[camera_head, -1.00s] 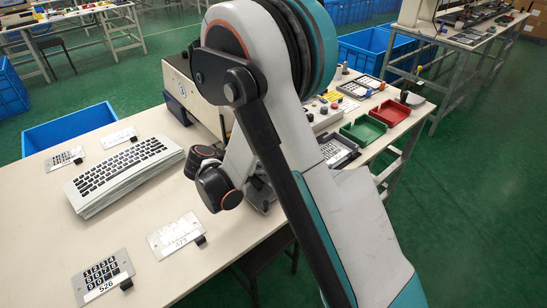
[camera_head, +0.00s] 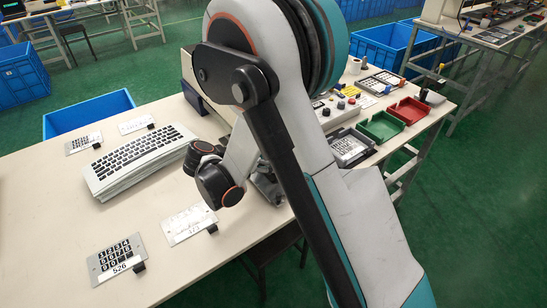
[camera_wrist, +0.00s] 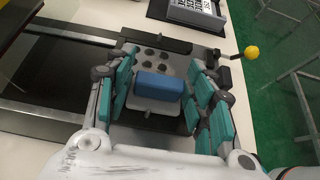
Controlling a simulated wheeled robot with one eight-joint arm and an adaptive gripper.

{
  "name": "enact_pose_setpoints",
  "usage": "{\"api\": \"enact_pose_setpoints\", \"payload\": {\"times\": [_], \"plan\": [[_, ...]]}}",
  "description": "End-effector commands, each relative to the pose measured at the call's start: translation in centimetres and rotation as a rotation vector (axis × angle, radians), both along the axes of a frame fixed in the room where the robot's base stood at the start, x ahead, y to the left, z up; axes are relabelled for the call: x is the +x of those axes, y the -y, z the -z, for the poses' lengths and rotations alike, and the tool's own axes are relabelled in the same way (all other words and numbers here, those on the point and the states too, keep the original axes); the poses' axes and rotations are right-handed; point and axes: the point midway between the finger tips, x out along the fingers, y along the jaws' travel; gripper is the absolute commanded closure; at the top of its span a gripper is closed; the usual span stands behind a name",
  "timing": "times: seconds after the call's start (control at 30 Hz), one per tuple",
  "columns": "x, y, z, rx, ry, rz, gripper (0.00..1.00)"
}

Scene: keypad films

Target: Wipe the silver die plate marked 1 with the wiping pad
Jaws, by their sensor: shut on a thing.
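In the wrist view my gripper (camera_wrist: 158,92) is shut on a blue wiping pad (camera_wrist: 158,86), with a teal-padded finger on each side. Under and beyond the pad is a grey metal plate (camera_wrist: 135,62) with several dark round knobs or holes, lying among dark rails. I cannot read a mark 1 on it, and the pad hides part of it. I cannot tell whether the pad touches it. In the head view the pad is not visible behind my arm. Silver plates lie on the table there, one labelled 526 (camera_head: 112,246) and another (camera_head: 188,222) with a hard-to-read label.
A keyboard stack (camera_head: 140,160) lies on the table at left. Red (camera_head: 408,110) and green (camera_head: 382,128) trays stand at the right edge. A yellow-knobbed lever (camera_wrist: 251,53) sticks out right in the wrist view. The table's front left is clear.

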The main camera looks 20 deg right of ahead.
Motion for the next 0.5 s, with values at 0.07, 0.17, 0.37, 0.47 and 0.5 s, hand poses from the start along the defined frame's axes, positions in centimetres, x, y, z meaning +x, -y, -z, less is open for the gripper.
{"api": "enact_pose_setpoints", "payload": {"times": [0.07,0.17,0.37,0.47,0.5], "plan": [[0.0,0.0,-0.2,0.000,0.000,-0.001,0.74],[0.0,0.0,-0.8,0.000,0.000,-0.001,0.74],[0.0,0.0,-2.6,0.000,0.000,-0.001,0.74],[0.0,0.0,-3.5,0.000,-0.001,0.000,0.74],[0.0,0.0,-3.9,0.000,-0.001,0.000,0.74]]}}
